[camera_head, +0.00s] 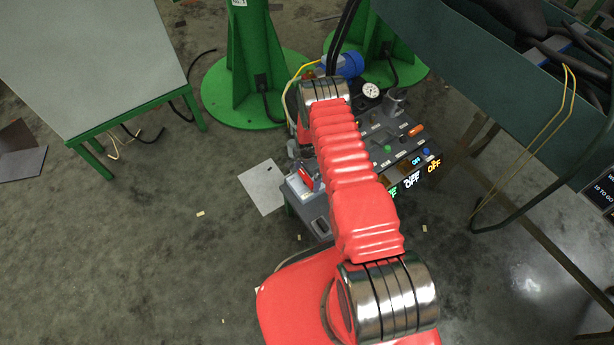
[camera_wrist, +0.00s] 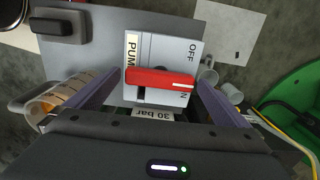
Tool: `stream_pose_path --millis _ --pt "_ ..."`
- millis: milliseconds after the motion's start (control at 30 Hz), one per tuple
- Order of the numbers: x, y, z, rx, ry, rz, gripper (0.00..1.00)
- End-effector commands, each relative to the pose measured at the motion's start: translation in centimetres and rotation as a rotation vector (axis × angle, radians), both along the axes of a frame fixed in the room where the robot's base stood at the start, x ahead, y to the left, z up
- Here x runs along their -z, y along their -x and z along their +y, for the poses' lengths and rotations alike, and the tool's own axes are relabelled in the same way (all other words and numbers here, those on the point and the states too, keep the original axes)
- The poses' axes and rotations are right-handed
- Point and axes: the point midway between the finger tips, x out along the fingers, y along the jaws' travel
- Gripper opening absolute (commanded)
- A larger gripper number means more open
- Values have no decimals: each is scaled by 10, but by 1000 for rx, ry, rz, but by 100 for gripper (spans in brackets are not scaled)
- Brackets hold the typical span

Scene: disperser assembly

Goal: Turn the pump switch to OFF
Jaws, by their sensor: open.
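The pump switch is a pale plate (camera_wrist: 160,48) lettered PUMP and OFF, with a red handle (camera_wrist: 155,78) across it. The handle's white-marked end is at the right, beside a partly hidden label ending in N, below OFF. My gripper (camera_wrist: 158,84) is open, with one purple finger on each side of the handle's ends. Whether either finger touches the handle cannot be told. In the head view the red handle (camera_head: 305,178) shows left of my arm, which hides part of the console.
The console (camera_head: 385,140) has knobs, a gauge (camera_head: 371,90) and several lit displays reading OFF (camera_head: 412,181). Green stands (camera_head: 245,75) rise behind; the floor at left is mostly clear.

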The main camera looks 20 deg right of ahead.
Motion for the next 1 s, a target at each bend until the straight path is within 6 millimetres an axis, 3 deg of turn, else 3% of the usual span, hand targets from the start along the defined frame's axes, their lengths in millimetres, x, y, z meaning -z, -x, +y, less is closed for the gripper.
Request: stream_pose_path --millis 367,867,1000 --pt "3 0 0 0 0 -1 99" --pt "3 -1 0 0 0 -1 64" --pt "3 -1 0 -3 1 -1 64"
